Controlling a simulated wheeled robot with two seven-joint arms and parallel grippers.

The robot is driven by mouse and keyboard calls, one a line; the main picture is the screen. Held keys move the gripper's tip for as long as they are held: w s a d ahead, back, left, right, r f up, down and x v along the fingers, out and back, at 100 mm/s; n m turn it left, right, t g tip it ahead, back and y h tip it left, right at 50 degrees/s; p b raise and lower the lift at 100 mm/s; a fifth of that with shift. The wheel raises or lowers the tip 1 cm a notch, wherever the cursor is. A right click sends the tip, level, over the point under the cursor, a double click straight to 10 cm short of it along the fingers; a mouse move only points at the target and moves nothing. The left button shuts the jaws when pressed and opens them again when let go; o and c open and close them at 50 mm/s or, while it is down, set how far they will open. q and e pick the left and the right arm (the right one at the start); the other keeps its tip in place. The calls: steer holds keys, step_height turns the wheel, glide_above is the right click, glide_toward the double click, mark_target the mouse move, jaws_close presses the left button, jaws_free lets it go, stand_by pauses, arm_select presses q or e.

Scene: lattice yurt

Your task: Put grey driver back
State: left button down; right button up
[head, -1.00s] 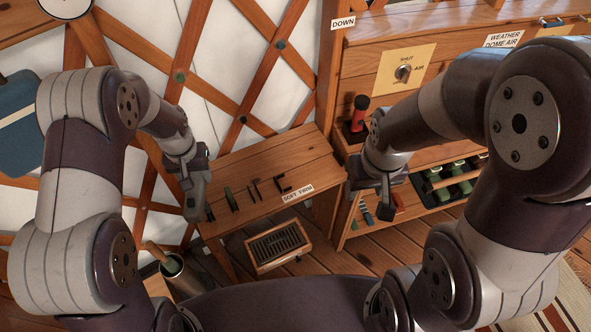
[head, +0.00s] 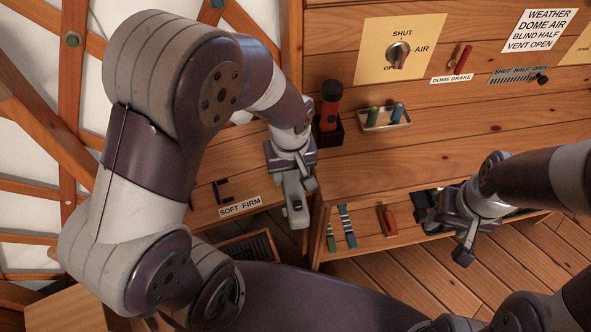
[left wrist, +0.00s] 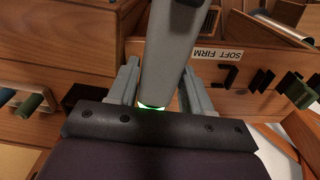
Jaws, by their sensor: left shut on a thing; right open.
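My left gripper (head: 296,196) is shut on the grey driver (left wrist: 172,48), a smooth grey body that fills the middle of the left wrist view between the two fingers. In the head view the gripper hangs in front of the counter's left end, right of the SOFT FIRM label. My right gripper (head: 464,248) is open and empty at the right, before the lower shelf.
A red torch (head: 330,105) stands in a black holder left of the tray. A dome brake lever (head: 461,60) and a dial (head: 398,54) are on the back panel. Striped tools and a red item (head: 387,220) lie on the lower shelf. The counter right of the tray is clear.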

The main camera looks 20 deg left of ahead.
arm_select(q)
steer(key=shift+n, duration=0.4)
steer(key=w+a+f, duration=0.1)
steer(key=a+f, duration=0.1)
steer(key=a, duration=0.1)
steer(key=w+a+f+b, duration=0.1)
steer(key=a+f, duration=0.1)
steer(key=a, duration=0.2)
steer(key=w+a+f, duration=0.2)
steer(key=a, duration=0.1)
steer(key=shift+w+a+f, duration=0.1)
steer(key=shift+a+f, duration=0.15)
steer(key=shift+f, duration=0.05)
steer(key=shift+a+f, duration=0.15)
steer(key=shift+a, duration=0.15)
step_height(320, 180, down, 4)
steer(key=shift+r+b, duration=0.25)
steer(key=shift+b, duration=0.45)
steer(key=shift+w+f, duration=0.15)
steer(key=shift+f, duration=0.15)
arm_select(e)
steer(key=shift+s+a+f, duration=0.1)
steer(key=shift+a+f, duration=0.05)
steer(key=shift+f, duration=0.4)
steer(key=shift+s+a+f, duration=0.1)
steer(key=shift+f, duration=0.45)
